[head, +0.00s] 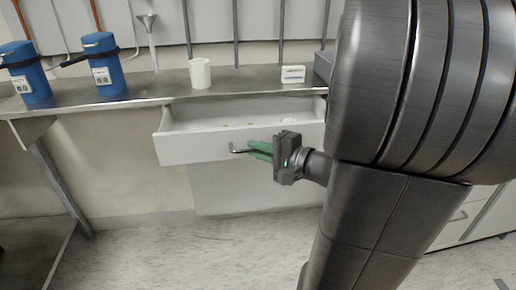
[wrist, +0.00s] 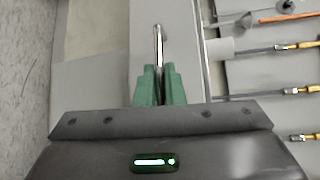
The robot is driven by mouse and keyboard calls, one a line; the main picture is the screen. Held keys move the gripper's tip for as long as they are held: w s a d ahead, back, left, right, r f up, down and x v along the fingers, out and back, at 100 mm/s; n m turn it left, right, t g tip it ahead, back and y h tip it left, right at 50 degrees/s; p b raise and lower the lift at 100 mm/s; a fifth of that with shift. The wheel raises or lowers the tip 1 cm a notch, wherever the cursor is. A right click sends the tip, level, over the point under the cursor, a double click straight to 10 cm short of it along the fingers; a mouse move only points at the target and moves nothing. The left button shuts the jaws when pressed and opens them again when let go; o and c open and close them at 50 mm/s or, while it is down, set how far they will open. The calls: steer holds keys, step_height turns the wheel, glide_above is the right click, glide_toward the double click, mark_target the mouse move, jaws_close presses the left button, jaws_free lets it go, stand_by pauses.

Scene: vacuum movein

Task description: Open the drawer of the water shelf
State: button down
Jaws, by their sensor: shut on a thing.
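The water shelf's white drawer (head: 190,149) stands pulled out below the metal counter in the head view, its inside showing. A few small items lie in it, too small to name. A metal bar handle (head: 238,150) is on its front. My gripper (head: 255,150) has green fingers and is shut on the handle at the drawer front. In the wrist view the handle (wrist: 158,45) runs up from between the green fingers of my gripper (wrist: 159,85). My arm hides the right end of the drawer front.
The metal counter (head: 140,95) above holds two blue canisters (head: 25,72), a white mug (head: 200,73) and a small white box (head: 293,74). A funnel (head: 150,30) is at the wall. The floor (head: 170,250) in front of the drawer is clear.

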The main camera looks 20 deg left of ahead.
steer(key=c, duration=1.5)
jaws_free()
steer(key=shift+c, duration=0.2)
steer(key=shift+d, duration=0.15)
steer(key=p+v, duration=0.2)
steer(key=v, duration=1.1)
steer(key=shift+d+p, duration=0.2)
steer(key=shift+p, duration=0.15)
steer(key=shift+s, duration=0.1)
steer(key=shift+b+x, duration=1.35)
steer(key=shift+x, duration=5.4)
